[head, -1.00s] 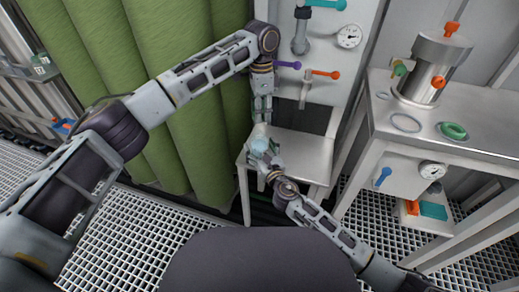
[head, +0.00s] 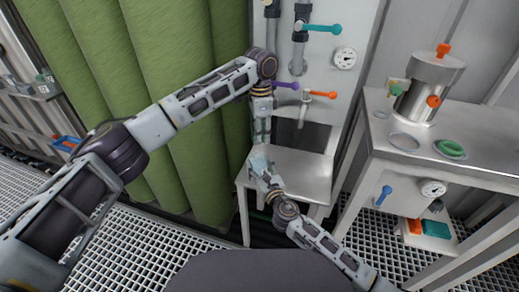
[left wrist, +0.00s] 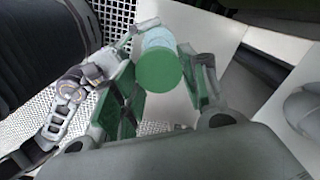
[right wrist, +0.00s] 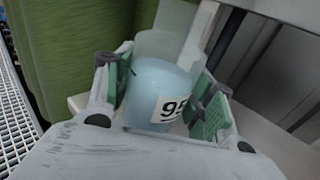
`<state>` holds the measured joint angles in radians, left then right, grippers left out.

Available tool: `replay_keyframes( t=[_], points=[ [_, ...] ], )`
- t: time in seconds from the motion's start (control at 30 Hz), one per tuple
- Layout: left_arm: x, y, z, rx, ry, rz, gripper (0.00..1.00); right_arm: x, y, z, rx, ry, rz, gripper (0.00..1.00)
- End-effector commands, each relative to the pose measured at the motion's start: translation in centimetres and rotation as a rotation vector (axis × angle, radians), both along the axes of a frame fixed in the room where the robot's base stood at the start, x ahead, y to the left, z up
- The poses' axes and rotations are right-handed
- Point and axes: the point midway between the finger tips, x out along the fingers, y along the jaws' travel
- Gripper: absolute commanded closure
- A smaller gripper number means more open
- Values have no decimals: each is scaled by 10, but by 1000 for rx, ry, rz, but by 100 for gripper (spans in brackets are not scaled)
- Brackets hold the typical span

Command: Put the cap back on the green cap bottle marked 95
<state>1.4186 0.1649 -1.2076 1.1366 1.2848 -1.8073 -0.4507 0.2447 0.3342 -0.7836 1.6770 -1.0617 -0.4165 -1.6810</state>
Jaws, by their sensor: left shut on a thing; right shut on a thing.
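The bottle is pale blue; its white label shows a 9 and part of another digit in the right wrist view (right wrist: 158,90). My right gripper (right wrist: 165,98) is shut on its body. In the head view the bottle (head: 259,160) is small, above the front of a metal stand. My left gripper (left wrist: 168,80) is shut on the round green cap (left wrist: 158,70), whose flat top faces the left wrist camera. The pale bottle shows just beyond the cap, roughly in line with it. The contact between cap and bottle is hidden. In the head view my left gripper (head: 262,135) is directly above my right one (head: 264,177).
The metal stand (head: 305,168) is under and behind the grippers. A valve panel (head: 335,90) with coloured handles rises behind it. Green tall vessels (head: 180,150) stand close on the left. A bench (head: 480,120) with a steel pot (head: 428,90) and green ring (head: 450,148) is at right.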

Motion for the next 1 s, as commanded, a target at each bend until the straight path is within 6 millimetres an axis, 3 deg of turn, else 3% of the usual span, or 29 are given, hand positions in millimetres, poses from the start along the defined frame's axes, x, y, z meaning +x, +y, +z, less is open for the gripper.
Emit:
replay_keyframes(
  t=[0.43,1.0],
  points=[
    [0,0,-39,0,1,0,66,0,0,0,0,0,0,89],
    [0,0,-41,1,1,0,66,0,0,0,0,0,0,89]
  ],
)
